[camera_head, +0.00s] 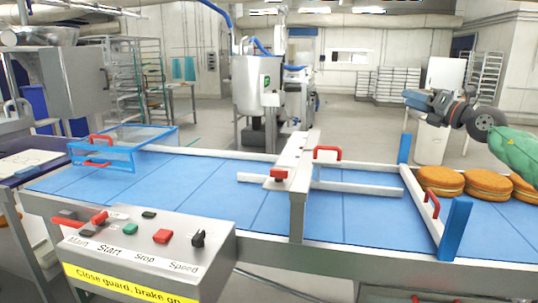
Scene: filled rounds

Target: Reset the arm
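My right arm comes in from the right edge, with a green sleeve on it. My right gripper (416,99) is raised in the air above the far right side of the blue conveyor belt (345,215), pointing left. It is small and seen from the side, so I cannot tell whether its fingers are apart. No held object shows at its tips. My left arm and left gripper are not in view.
Several filled rounds (441,180) sit at the belt's right end, below my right arm. A white cross frame (297,190) with red handles spans the belt. A clear blue-edged guard (125,145) stands at left. A control box (145,255) is in front.

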